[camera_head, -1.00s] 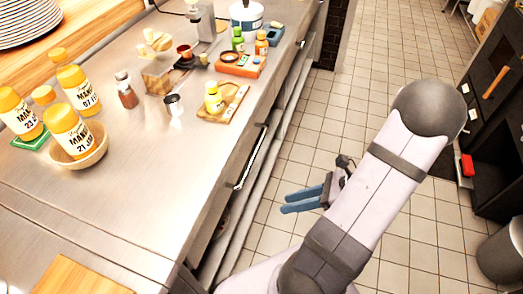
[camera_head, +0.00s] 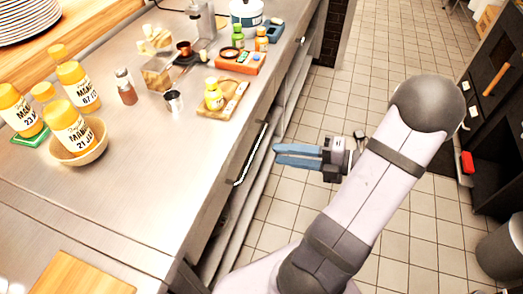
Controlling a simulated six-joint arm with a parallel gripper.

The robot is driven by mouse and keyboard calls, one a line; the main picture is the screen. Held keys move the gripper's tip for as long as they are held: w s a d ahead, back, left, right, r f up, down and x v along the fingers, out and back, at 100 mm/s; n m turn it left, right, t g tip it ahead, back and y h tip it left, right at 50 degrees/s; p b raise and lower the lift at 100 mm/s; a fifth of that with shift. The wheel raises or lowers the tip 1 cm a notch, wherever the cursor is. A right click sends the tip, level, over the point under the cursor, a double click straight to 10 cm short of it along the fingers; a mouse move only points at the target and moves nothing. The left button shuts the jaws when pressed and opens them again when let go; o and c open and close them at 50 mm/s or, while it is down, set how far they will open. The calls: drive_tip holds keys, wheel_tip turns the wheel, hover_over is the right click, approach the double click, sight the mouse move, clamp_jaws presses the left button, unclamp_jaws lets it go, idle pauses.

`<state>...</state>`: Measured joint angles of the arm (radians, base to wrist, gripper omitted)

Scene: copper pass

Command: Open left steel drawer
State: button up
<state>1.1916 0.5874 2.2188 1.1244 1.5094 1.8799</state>
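A steel drawer front with a long bright bar handle (camera_head: 251,155) runs along the aisle side of the steel counter (camera_head: 130,190), under its top edge. The drawer looks closed. I cannot tell for sure from this angle whether it is the left one. My gripper (camera_head: 277,154) has two blue fingers pointing left toward this handle. They are apart from each other with a narrow gap and hold nothing. The fingertips appear to be a short way right of the handle, over the aisle; the exact distance is unclear.
A rail or shelf edge runs low along the counter.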

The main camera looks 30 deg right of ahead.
drive_tip(key=x, duration=0.7)
drive_tip(key=shift+b, duration=0.4)
clamp_jaws()
